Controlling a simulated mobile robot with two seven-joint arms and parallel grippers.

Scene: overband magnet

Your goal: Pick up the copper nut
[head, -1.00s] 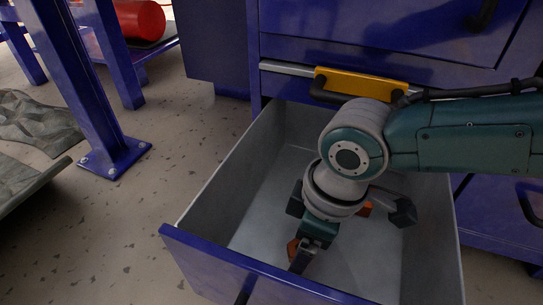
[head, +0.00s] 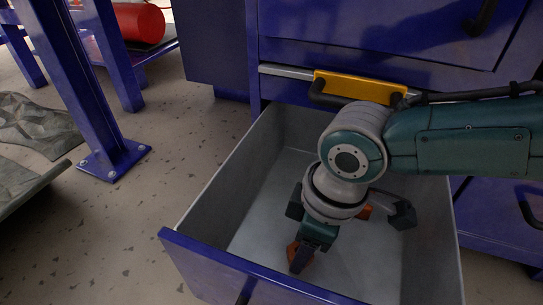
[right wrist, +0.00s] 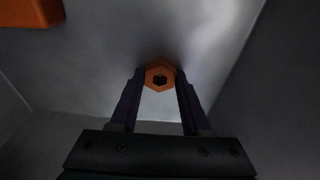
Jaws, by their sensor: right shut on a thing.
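The copper nut (right wrist: 160,75) is a small orange hexagon with a dark hole, seen in the right wrist view between the two fingertips. My right gripper (right wrist: 160,85) is shut on it, one finger on each side. In the head view my right gripper (head: 300,260) reaches down into the open drawer (head: 255,180) near its front. The nut (head: 293,254) shows there as an orange patch partly hidden by the fingers. I cannot tell whether it touches the drawer floor. My left gripper is not in view.
Another orange thing (head: 366,211) lies in the drawer behind my gripper, partly hidden; an orange shape (right wrist: 30,12) also shows in the right wrist view's corner. The drawer's walls surround my gripper. A blue table leg (head: 85,95) stands left.

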